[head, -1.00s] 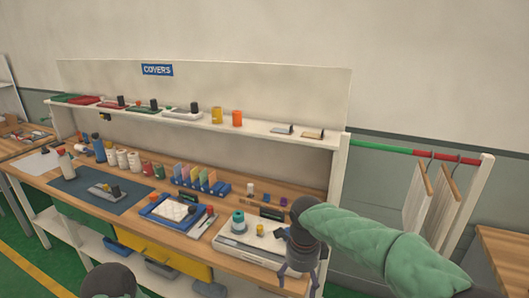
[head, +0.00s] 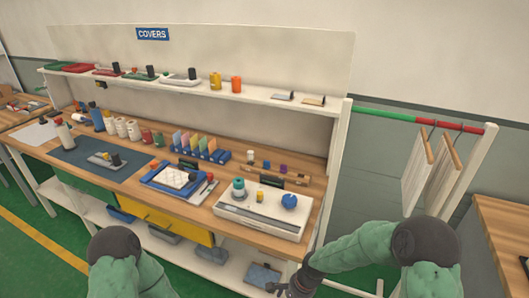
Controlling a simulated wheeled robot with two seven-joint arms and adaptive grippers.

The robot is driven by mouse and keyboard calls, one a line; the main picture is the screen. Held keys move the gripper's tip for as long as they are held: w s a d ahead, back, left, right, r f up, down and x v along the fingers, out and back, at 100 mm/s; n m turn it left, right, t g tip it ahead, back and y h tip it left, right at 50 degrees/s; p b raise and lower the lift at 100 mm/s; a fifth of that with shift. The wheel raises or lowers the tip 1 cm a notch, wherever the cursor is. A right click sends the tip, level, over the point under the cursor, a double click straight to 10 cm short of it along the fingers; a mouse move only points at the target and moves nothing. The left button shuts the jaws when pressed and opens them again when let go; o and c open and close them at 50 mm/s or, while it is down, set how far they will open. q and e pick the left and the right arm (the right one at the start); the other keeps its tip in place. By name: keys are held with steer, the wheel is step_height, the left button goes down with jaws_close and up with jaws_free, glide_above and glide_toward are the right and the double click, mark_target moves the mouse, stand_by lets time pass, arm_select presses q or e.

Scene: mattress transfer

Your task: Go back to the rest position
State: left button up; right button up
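My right arm in its green sleeve is bent at the lower right of the head view. The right gripper (head: 281,290) is dark and small at the bottom edge, below and in front of the workbench (head: 262,240); its fingers are partly cut off, so I cannot tell whether it is open. My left arm shows only as a dark joint and green sleeve at the bottom left. The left gripper is out of view.
The workbench holds a white device (head: 262,207) with a blue knob, a blue tray (head: 174,180), bottles and colored folders (head: 201,147). A shelf (head: 150,83) runs above. A rail (head: 384,116) with hanging white panels stands right. Green floor lies in front.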

steer(key=s+d+f+n+t, duration=0.1)
steer(key=s+d+f+n, duration=0.1)
steer(key=s+f+n, duration=0.6)
steer(key=s+f, duration=0.4)
steer(key=s, duration=0.3)
steer(key=shift+s+n+y, duration=0.15)
steer(key=shift+n+y, duration=0.15)
steer(key=shift+y, duration=0.1)
stand_by(1.1)
